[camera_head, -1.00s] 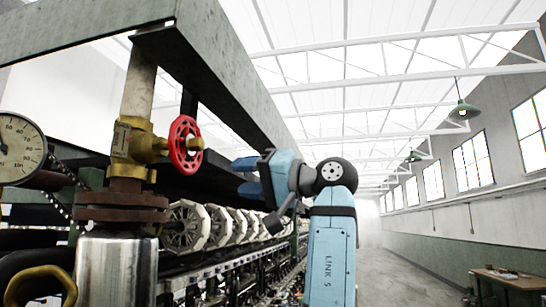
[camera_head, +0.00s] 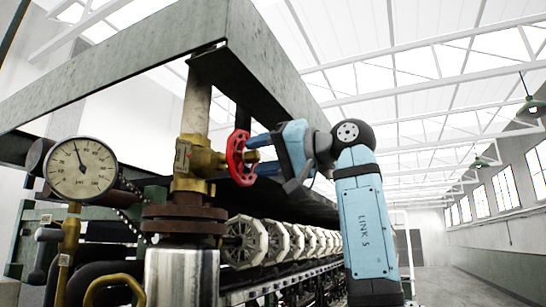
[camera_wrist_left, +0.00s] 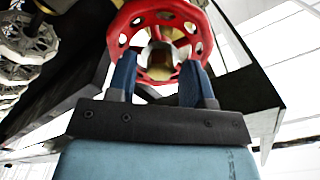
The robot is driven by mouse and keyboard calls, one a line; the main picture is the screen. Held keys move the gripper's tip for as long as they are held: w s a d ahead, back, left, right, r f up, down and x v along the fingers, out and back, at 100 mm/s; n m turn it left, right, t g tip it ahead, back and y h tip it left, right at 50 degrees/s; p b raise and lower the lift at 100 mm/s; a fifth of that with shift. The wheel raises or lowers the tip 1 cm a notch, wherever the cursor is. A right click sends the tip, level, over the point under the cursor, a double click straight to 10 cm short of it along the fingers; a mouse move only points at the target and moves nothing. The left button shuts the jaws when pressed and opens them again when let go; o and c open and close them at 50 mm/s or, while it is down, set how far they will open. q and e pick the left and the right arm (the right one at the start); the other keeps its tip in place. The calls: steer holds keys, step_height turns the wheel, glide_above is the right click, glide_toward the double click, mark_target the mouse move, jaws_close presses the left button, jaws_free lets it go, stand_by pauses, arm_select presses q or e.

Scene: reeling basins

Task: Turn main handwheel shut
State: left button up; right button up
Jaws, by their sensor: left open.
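The red main handwheel (camera_head: 233,158) sits on the right side of a brass valve (camera_head: 197,160) on a vertical pipe. In the left wrist view the handwheel (camera_wrist_left: 122,28) fills the top middle, with its hub nut facing me. My left gripper (camera_head: 262,156) is open and comes to the wheel's face from the right. In the left wrist view the fingers of this gripper (camera_wrist_left: 157,78) reach the lower part of the wheel, one on each side below the hub. Nothing is clamped between them, and I cannot tell whether they touch the wheel. My right gripper is out of view.
A round pressure gauge (camera_head: 81,168) stands left of the valve. A rusty flange (camera_head: 185,219) and a shiny metal cylinder (camera_head: 181,275) are below it. A grey-green beam frame (camera_head: 265,75) passes overhead. A row of pale octagonal reels (camera_head: 245,241) runs behind. The aisle at right is open.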

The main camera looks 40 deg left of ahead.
arm_select(q)
steer(key=c, duration=0.8)
steer(key=m+p, duration=0.1)
steer(key=m, duration=0.2)
steer(key=shift+r+m, duration=0.1)
steer(key=shift+m, duration=0.3)
steer(key=m+p, duration=0.2)
steer(key=m, duration=0.2)
steer(key=shift+m, duration=0.3)
steer(key=m+p, duration=0.2)
steer(key=m, duration=0.4)
steer(key=shift+r+p, duration=0.1)
steer(key=shift+p, duration=0.3)
steer(key=shift+m, duration=0.8)
steer(key=shift+f+m, duration=0.2)
steer(key=shift+m, duration=0.4)
